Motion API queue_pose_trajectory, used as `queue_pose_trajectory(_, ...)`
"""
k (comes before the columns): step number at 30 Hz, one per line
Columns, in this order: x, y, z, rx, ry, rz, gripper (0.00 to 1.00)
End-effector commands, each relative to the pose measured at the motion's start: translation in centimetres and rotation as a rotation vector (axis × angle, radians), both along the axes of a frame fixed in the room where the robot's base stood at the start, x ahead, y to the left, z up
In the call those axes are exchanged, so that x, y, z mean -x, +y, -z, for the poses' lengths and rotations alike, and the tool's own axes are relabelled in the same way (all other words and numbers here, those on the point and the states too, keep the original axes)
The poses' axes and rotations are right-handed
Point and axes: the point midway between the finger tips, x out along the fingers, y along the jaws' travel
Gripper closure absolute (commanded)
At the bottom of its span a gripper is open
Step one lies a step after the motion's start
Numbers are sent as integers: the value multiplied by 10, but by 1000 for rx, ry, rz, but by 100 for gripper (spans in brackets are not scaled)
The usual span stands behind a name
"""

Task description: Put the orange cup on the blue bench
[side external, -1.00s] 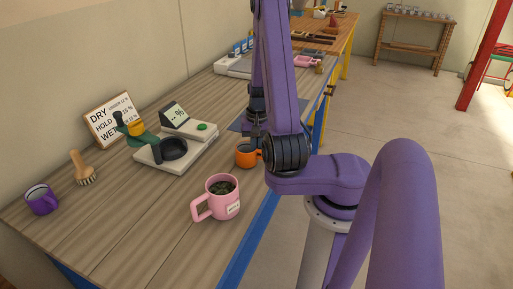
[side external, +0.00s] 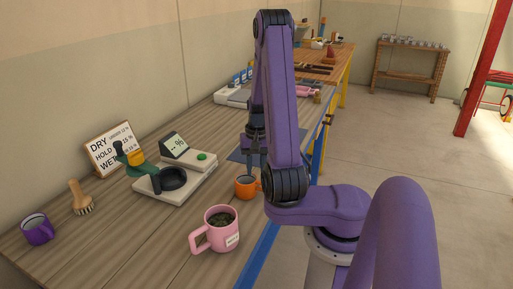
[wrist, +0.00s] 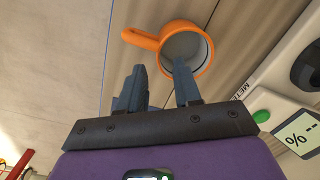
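The orange cup (side external: 246,187) stands upright on the wooden-topped bench with a blue frame (side external: 262,243), close to its front edge. It is partly hidden by my arm. In the wrist view the orange cup (wrist: 187,47) is seen from above, seemingly empty, with its handle to the left. My gripper (wrist: 157,76) is open and empty, its two fingers apart. The right fingertip overlaps the cup's near rim in that view; I cannot tell whether it touches. In the side view my gripper (side external: 257,160) hangs behind my arm beside the cup, its tips mostly hidden.
A pink mug (side external: 213,240) with dark contents stands left of the cup. The moisture meter (side external: 187,185), a brush (side external: 80,202), a purple cup (side external: 38,233) and a sign (side external: 103,150) are further left. A yellow-framed bench (side external: 343,75) stands behind. A blue-grey mat (side external: 237,156) lies beyond the cup.

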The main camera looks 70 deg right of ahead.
Motion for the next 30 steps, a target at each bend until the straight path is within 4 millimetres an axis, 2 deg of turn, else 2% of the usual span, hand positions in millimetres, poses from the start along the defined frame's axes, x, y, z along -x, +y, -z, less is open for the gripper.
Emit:
queue_pose_trajectory(6, 0, -3, -37, 5, -3, 0, 67)
queue_pose_trajectory(12, 0, -4, -63, 3, -2, -1, 67)
queue_pose_trajectory(20, -5, -1, -76, 2, 0, -26, 67)
queue_pose_trajectory(30, -51, 36, -83, 11, -4, -302, 67)
